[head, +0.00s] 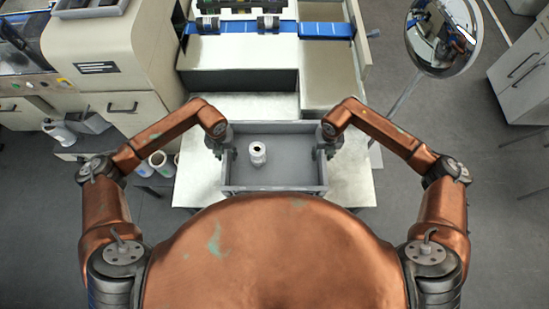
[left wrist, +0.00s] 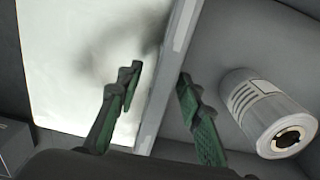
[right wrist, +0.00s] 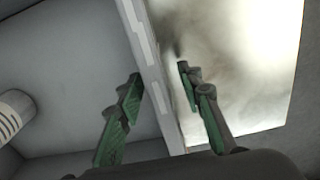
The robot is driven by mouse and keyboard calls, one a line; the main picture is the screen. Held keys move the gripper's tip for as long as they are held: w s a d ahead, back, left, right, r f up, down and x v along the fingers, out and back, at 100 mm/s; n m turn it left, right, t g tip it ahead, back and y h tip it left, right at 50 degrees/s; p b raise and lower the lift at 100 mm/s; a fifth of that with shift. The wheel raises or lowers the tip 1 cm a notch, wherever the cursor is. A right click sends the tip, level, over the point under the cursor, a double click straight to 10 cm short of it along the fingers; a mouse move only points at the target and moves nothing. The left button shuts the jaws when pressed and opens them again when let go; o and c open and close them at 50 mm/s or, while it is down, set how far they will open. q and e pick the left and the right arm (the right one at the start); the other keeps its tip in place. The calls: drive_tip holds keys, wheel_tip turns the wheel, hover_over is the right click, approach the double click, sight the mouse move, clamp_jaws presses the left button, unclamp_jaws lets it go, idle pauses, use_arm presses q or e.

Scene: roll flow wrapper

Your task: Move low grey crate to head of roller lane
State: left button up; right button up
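The low grey crate (head: 290,172) sits on a pale work surface just in front of me, with a white roll (head: 257,153) standing inside, left of its middle. The roll also shows in the left wrist view (left wrist: 265,112). My left gripper (head: 222,148) is at the crate's left wall. In the left wrist view its green-padded fingers (left wrist: 160,75) are apart, one on each side of the wall. My right gripper (head: 331,146) is at the right wall; its fingers (right wrist: 159,72) also straddle that wall, apart. I cannot tell which part is the roller lane.
A pale metal machine with blue strips (head: 325,30) stands beyond the crate. A beige cabinet (head: 110,55) is at the left, with bottles and cups below it. A round mirror (head: 443,35) on a pole stands at the right. Grey floor is open to the right.

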use_arm(q)
drive_tip(key=shift+s+f, duration=0.3)
drive_tip(key=shift+f, duration=0.1)
use_arm(e)
drive_tip(key=shift+s+f, duration=0.3)
drive_tip(key=shift+f, duration=0.1)
use_arm(q)
drive_tip(key=shift+w+f, duration=0.25)
drive_tip(key=shift+w, duration=0.05)
use_arm(e)
drive_tip(key=shift+w+f, duration=0.25)
drive_tip(key=shift+w, duration=0.05)
use_arm(q)
drive_tip(key=shift+s+r, duration=0.1)
drive_tip(key=shift+s, duration=0.05)
drive_tip(key=shift+c, duration=1.3)
use_arm(e)
drive_tip(key=shift+s+r, duration=0.1)
drive_tip(key=shift+s, duration=0.05)
drive_tip(key=shift+c, duration=1.3)
use_arm(q)
drive_tip(key=c, duration=0.3)
use_arm(e)
drive_tip(key=c, duration=0.3)
use_arm(q)
clamp_jaws()
use_arm(e)
clamp_jaws()
